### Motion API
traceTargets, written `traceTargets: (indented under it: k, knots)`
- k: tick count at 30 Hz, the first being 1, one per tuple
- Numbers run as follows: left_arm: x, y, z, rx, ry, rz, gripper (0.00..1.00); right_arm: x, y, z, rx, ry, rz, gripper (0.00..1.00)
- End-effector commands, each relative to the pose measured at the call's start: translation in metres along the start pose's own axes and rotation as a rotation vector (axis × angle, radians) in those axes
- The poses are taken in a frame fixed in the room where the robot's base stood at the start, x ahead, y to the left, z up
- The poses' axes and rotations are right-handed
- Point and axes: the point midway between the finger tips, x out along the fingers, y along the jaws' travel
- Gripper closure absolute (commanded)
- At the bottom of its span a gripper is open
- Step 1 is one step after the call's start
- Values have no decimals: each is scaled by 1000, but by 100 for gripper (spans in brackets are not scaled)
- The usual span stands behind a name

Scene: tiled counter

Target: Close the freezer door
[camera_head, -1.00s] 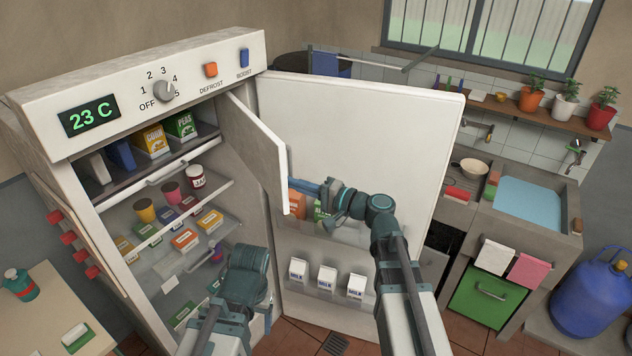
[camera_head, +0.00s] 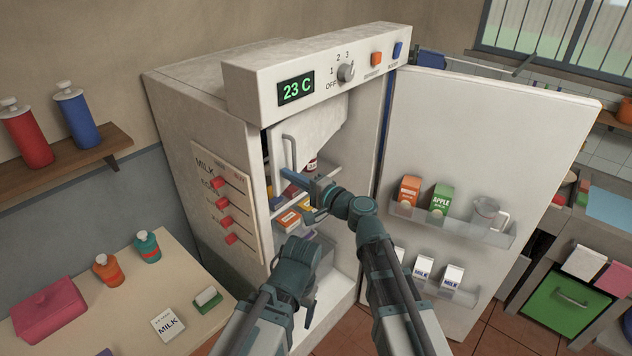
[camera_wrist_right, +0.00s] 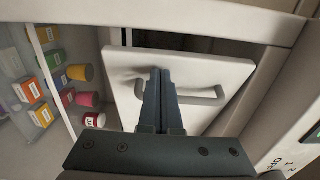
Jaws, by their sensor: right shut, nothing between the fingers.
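The freezer door (camera_head: 308,132) is a small white panel with a grey handle (camera_head: 290,153), inside the top of the fridge. In the right wrist view the door (camera_wrist_right: 180,62) sits tilted in its opening, with a dark gap behind its upper edge, so it stands ajar. My right gripper (camera_head: 288,178) is shut and empty, at the lower part of the door. In the right wrist view its fingertips (camera_wrist_right: 160,72) overlap the handle (camera_wrist_right: 205,98); I cannot tell whether they touch.
The large fridge door (camera_head: 480,130) stands wide open at the right, with cartons and a jug on its shelves. A control panel (camera_head: 320,78) runs above the opening. A side table (camera_head: 120,290) with bottles stands left.

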Motion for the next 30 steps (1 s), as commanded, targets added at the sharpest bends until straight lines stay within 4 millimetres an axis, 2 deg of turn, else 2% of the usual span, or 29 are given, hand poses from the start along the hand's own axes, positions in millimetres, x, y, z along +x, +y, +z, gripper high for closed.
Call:
traceTargets:
  k: [1,3,9,12,18,30]
  knots:
    - [0,0,0,0,0,0,26,19,0,4,0,-5,0,100]
    - [0,0,0,0,0,0,26,37,0,9,0,-4,0,100]
    - [0,0,0,0,0,0,26,75,0,19,0,-2,0,100]
    - [0,0,0,0,0,0,26,87,0,21,0,0,0,100]
    - [0,0,0,0,0,0,26,98,0,24,0,0,0,100]
    - [0,0,0,0,0,0,26,98,0,24,0,1,0,100]
